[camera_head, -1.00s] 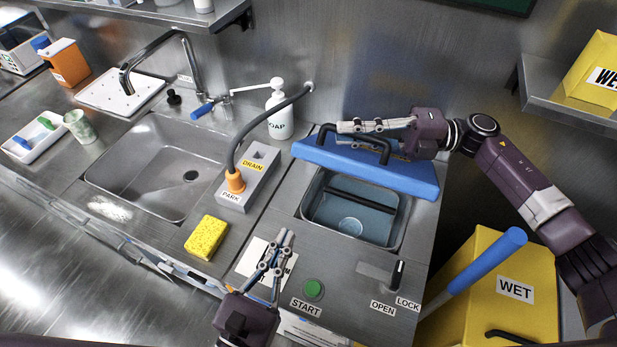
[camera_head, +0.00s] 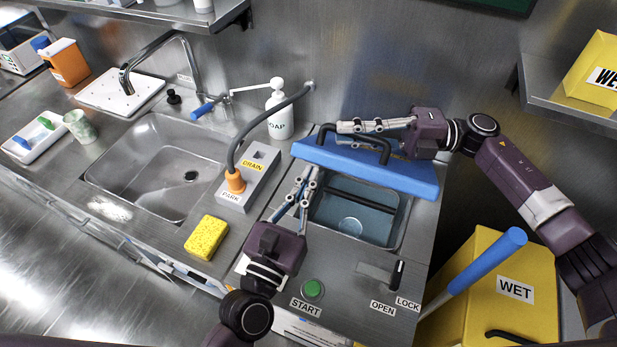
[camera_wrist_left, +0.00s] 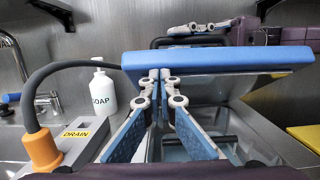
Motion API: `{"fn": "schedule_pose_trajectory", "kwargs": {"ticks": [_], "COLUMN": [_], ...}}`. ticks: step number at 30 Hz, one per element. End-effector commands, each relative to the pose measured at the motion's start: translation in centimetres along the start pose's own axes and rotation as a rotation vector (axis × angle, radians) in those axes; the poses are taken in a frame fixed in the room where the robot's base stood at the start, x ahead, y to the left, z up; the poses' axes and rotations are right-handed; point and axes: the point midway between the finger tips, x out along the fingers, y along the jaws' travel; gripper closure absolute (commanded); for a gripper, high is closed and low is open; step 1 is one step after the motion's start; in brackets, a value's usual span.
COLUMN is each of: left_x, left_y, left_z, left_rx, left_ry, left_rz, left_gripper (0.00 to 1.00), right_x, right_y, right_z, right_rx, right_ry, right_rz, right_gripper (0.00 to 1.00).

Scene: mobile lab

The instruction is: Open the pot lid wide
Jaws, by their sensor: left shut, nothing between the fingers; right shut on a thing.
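The blue pot lid (camera_head: 409,178) is tilted up at the back of the square basin (camera_head: 357,218), leaving the opening uncovered. My right gripper (camera_head: 345,127) is shut on the lid's black handle (camera_head: 386,147) from the right side. My left gripper (camera_head: 312,170) is shut and empty, near the lid's left front edge, over the basin's left rim. In the left wrist view the left fingertips (camera_wrist_left: 160,76) are together just in front of the lid's blue front edge (camera_wrist_left: 215,60); whether they touch it I cannot tell.
A grey block with an orange-ended hose (camera_head: 235,181) stands left of my left gripper. A yellow sponge (camera_head: 206,237), a green START button (camera_head: 313,289) and a black lock lever (camera_head: 398,273) are on the counter. A yellow WET bin (camera_head: 480,260) stands right.

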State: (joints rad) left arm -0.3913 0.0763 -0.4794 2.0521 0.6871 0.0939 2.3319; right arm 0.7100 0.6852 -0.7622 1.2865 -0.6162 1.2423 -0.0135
Motion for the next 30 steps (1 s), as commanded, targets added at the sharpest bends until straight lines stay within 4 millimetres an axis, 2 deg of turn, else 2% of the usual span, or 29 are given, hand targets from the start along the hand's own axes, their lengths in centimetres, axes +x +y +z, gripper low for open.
{"fn": "schedule_pose_trajectory", "kwargs": {"ticks": [7,13,21,22,24,30], "left_x": [0.0,1.1,1.3,1.3,1.3,1.3], "left_y": [0.0,0.0,0.1,0.1,0.1,0.1], "left_z": [0.1,1.4,1.9,1.9,1.9,1.9], "left_rx": [0.000,-0.002,0.001,0.001,0.001,0.000], "left_ry": [-0.001,-0.005,-0.011,-0.011,-0.012,-0.012], "left_rz": [0.001,0.002,0.002,0.002,0.002,0.002], "left_gripper": [1.00,1.00,1.00,1.00,1.00,1.00], "right_x": [-0.1,-0.1,0.2,0.2,0.2,0.2], "right_y": [0.1,0.1,-0.4,-0.4,-0.5,-0.5], "right_z": [0.2,0.1,-0.4,-0.4,-0.4,-0.4], "right_rx": [-0.001,-0.001,0.004,0.004,0.005,0.006], "right_ry": [-0.005,-0.003,0.010,0.011,0.011,0.010], "right_rz": [0.001,0.000,-0.005,-0.006,-0.006,-0.006], "right_gripper": [1.00,1.00,1.00,0.88,0.81,0.81]}}
